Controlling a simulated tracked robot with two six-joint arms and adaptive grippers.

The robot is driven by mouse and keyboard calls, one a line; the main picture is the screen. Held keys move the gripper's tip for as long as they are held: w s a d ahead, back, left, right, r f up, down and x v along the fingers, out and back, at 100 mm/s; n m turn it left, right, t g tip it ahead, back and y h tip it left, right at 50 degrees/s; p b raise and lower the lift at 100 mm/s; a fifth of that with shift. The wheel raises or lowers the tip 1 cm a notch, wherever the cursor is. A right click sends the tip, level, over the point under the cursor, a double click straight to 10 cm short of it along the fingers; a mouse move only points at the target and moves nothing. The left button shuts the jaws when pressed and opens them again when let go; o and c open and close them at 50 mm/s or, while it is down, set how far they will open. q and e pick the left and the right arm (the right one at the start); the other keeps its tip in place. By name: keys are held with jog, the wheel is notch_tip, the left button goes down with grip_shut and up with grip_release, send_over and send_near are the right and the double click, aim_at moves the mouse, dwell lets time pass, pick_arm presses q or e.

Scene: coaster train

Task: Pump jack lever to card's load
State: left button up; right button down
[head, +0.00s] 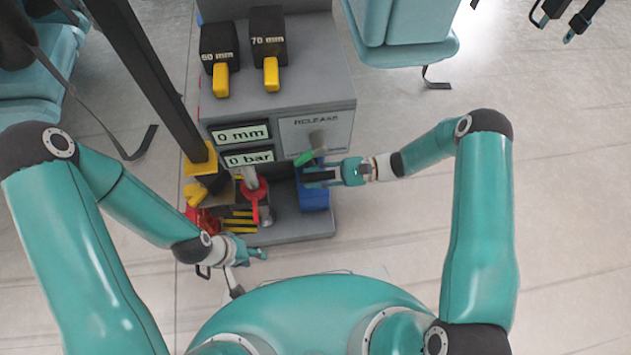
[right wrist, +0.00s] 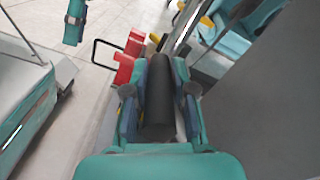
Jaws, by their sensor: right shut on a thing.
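My right gripper (head: 314,173) is shut on a black round bar (right wrist: 158,98), which lies lengthwise between its fingers in the right wrist view. It looks like the grip of the jack lever, but I cannot see where it joins. A red jack part (head: 203,221) sits on the cabinet's lower left. The displays (head: 240,134) read 0 mm and 0 bar. I see no card.
The grey cabinet (head: 345,98) carries a RELEASE panel (head: 335,127) with a knob. Two black blocks with yellow handles, marked 50 mm (head: 218,40) and 70 mm (head: 268,30), stand on top. A dark post (head: 150,70) rises at left. Floor is clear at right.

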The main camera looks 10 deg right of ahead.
jog(key=shift+w, duration=0.3)
jog(key=c, duration=0.9)
grip_release()
jog(key=shift+s, duration=0.1)
jog(key=d, duration=1.2)
jog(key=shift+d+f, duration=0.1)
jog(key=shift+c, duration=0.2)
